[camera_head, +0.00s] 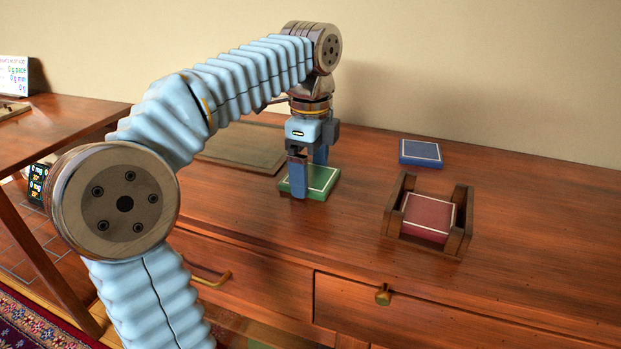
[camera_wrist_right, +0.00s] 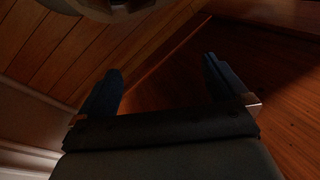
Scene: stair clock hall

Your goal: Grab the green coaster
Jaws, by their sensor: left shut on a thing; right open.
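The green coaster (camera_head: 322,183) is a square with a pale border line, at the middle of the dresser top in the head view. My left gripper (camera_head: 309,178) comes down from above and is shut on the coaster, with one finger in front and one behind. The coaster looks level and at or just above the wood; I cannot tell if it touches. My right gripper (camera_wrist_right: 165,88) shows in the right wrist view, with its two dark fingers apart and nothing between them.
A wooden holder (camera_head: 459,241) with a red coaster (camera_head: 428,215) in it stands to the right. A blue coaster (camera_head: 421,151) lies behind it. A flat brown board (camera_head: 240,146) lies behind my left arm. The dresser top (camera_head: 540,235) is clear at the far right.

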